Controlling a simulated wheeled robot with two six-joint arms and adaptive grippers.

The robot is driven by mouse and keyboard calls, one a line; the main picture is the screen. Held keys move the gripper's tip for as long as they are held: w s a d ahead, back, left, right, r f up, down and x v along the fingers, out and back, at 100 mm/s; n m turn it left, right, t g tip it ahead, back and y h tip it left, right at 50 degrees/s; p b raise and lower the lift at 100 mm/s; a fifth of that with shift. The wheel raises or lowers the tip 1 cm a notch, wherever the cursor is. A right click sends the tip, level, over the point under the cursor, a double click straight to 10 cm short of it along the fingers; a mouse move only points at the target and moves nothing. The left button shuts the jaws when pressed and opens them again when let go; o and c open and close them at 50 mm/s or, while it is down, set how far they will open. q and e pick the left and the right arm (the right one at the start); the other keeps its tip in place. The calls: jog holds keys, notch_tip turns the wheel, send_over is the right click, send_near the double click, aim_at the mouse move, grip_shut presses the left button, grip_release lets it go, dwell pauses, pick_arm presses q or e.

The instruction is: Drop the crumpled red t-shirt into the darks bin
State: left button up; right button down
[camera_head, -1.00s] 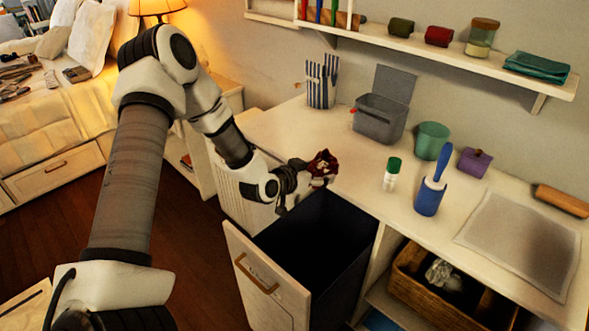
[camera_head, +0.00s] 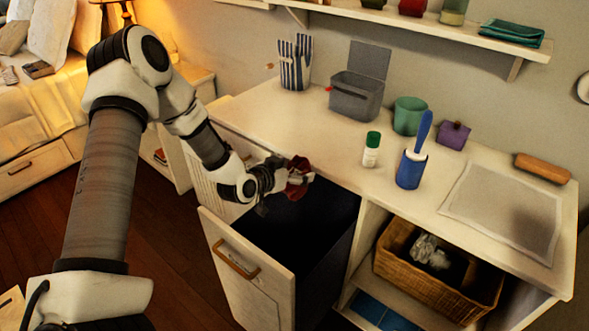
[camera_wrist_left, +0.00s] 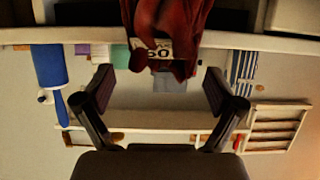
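The crumpled red t-shirt (camera_head: 299,175) is at the tip of my left gripper (camera_head: 284,178), over the back part of the darks bin opening. The darks bin (camera_head: 250,283) is pulled out of the counter, with a white front, a handle and a dark inside. In the left wrist view the fingers of my left gripper (camera_wrist_left: 159,88) are spread wide. The t-shirt (camera_wrist_left: 165,35) shows beyond them with a pale lettered patch, and neither finger visibly pinches it. My right gripper is not in view.
The counter (camera_head: 310,120) beside the bin holds a grey box (camera_head: 356,98), a green-capped bottle (camera_head: 371,150), a blue lint roller (camera_head: 411,168) and a green pot (camera_head: 409,115). A wicker basket (camera_head: 400,275) sits on the shelf below.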

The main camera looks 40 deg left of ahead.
pick_arm(q)
jog(key=shift+s, duration=0.1)
jog(key=v, duration=0.7)
jog(key=shift+s, duration=0.15)
dwell(0.5)
